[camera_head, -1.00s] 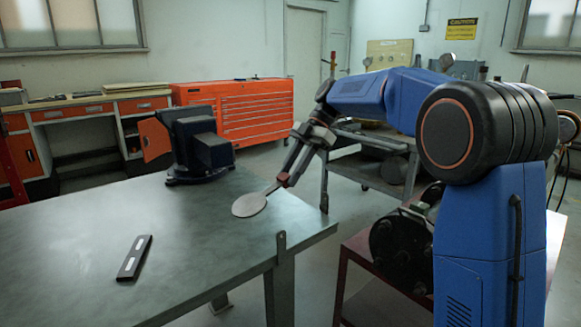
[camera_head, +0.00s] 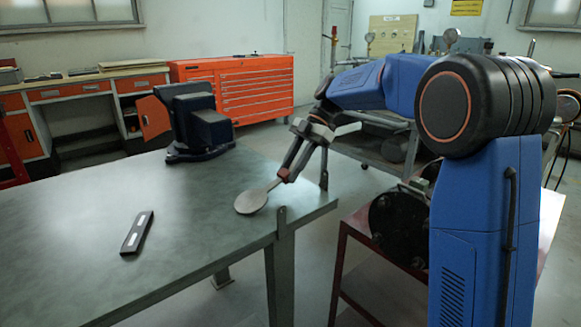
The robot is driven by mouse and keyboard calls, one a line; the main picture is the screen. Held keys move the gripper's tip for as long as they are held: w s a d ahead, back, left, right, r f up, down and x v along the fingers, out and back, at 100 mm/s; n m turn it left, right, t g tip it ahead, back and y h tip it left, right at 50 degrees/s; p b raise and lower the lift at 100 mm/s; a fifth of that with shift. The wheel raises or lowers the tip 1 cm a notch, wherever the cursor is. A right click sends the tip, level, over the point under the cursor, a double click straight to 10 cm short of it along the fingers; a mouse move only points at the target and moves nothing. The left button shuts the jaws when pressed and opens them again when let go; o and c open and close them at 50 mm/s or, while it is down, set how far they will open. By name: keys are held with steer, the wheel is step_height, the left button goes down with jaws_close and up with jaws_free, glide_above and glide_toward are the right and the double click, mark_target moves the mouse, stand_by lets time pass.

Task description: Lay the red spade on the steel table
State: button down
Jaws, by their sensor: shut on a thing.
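The spade (camera_head: 251,202) shows as a round, flat, grey-beige disc with a thin handle; I see no clear red on the disc. My gripper (camera_head: 286,176) is shut on its handle end, near a small reddish-brown part. The spade slopes down to the left from the gripper. Its disc is over the right part of the steel table (camera_head: 190,225), at or very close to the surface; I cannot tell if it touches. The handle end is hidden by the fingers.
A dark vise (camera_head: 195,125) stands at the table's back. A black bar with light patches (camera_head: 137,232) lies at the front left. The table between them is clear. An upright tab (camera_head: 281,222) rises at the right front edge. A red-brown stand (camera_head: 350,250) is to the right.

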steer(key=c, duration=1.3)
jaws_free()
steer(key=v, duration=1.7)
steer(key=shift+w+d+r, duration=0.1)
steer(key=shift+w, duration=0.05)
